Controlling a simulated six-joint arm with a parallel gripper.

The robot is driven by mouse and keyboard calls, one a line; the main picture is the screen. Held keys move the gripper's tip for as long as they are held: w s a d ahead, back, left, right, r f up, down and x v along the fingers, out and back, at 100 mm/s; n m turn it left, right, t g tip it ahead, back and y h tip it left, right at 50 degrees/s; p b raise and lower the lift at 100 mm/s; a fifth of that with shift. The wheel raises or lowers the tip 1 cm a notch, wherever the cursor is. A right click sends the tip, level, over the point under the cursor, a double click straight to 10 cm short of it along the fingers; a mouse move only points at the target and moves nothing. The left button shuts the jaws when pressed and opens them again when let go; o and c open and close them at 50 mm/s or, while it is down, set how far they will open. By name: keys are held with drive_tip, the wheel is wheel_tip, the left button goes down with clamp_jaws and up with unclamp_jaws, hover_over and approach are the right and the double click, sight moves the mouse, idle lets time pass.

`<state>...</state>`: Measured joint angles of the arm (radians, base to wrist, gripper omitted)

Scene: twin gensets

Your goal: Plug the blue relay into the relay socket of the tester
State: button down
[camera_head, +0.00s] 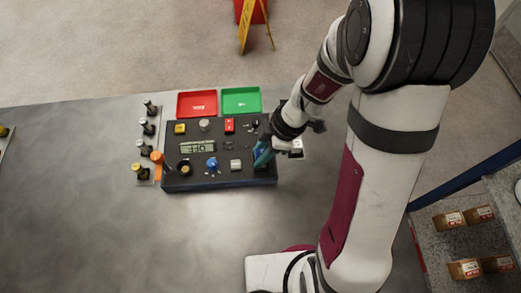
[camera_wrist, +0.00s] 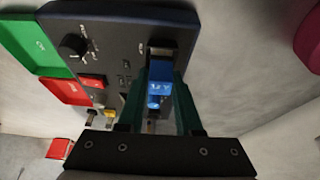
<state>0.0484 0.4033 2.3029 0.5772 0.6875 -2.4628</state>
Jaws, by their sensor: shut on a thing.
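In the wrist view my gripper (camera_wrist: 161,70) is shut on the blue relay (camera_wrist: 159,86), with one finger on each side. A dark recess with a pale edge (camera_wrist: 161,47) lies on the panel just beyond the relay. The relay's underside is hidden, so I cannot tell whether it touches or sits in a socket.
A red tray (camera_head: 197,104) and a green tray (camera_head: 241,100) stand behind the tester. Several dark upright items (camera_head: 147,127) and an orange piece (camera_head: 157,158) stand at its left. A shelf with boxes (camera_head: 465,268) is at the lower right.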

drive_tip(key=shift+f, duration=0.4)
idle(0.7)
drive_tip(key=c, duration=0.7)
unclamp_jaws()
drive_tip(key=shift+o, duration=0.2)
drive_tip(key=shift+r, duration=3.5)
